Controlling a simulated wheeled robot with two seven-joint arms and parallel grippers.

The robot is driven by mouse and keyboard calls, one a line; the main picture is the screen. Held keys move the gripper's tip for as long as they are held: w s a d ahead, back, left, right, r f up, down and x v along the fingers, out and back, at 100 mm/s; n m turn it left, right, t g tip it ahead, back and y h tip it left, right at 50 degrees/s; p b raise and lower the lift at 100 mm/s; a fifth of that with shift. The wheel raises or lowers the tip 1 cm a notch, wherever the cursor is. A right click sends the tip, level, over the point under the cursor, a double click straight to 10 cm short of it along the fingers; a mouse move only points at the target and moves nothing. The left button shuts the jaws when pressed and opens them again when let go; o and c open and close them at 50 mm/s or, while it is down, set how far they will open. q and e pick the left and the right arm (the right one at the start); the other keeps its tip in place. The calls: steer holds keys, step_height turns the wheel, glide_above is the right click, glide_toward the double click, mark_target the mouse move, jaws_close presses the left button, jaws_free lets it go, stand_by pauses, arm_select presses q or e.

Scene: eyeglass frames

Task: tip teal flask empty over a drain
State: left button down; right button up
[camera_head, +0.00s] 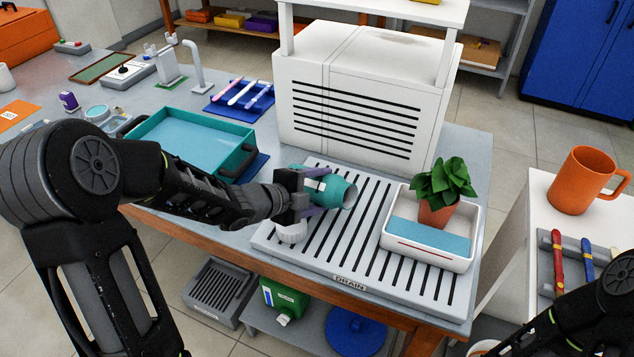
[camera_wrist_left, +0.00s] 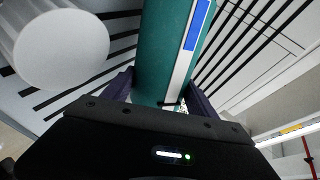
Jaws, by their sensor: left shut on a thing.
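The teal flask (camera_head: 338,191) is in my left gripper (camera_head: 305,200), above the slotted drain (camera_head: 330,245) marked "DRAIN". The flask lies on its side, with its open mouth facing right in the head view. No liquid is seen coming out. In the left wrist view the teal flask (camera_wrist_left: 165,50), with a white and blue label, sits between the two dark fingers of my left gripper (camera_wrist_left: 165,95). A white round cap or knob (camera_head: 292,232) is just below the gripper; it also shows large in the left wrist view (camera_wrist_left: 62,50). My right gripper is out of view.
A white tray (camera_head: 398,253) with a potted plant (camera_head: 437,205) stands on the drain's right side. A white slotted box (camera_head: 360,90) stands behind the drain. A teal tray (camera_head: 190,140) is to the left. The drain's middle is clear.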

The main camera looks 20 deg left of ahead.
arm_select(q)
steer(key=shift+r, duration=0.1)
stand_by(0.3)
steer(key=shift+d+r+m+y+b, duration=0.1)
steer(key=shift+r+m+y+b, duration=0.2)
steer(key=shift+b, duration=1.45)
steer(key=shift+r, duration=0.1)
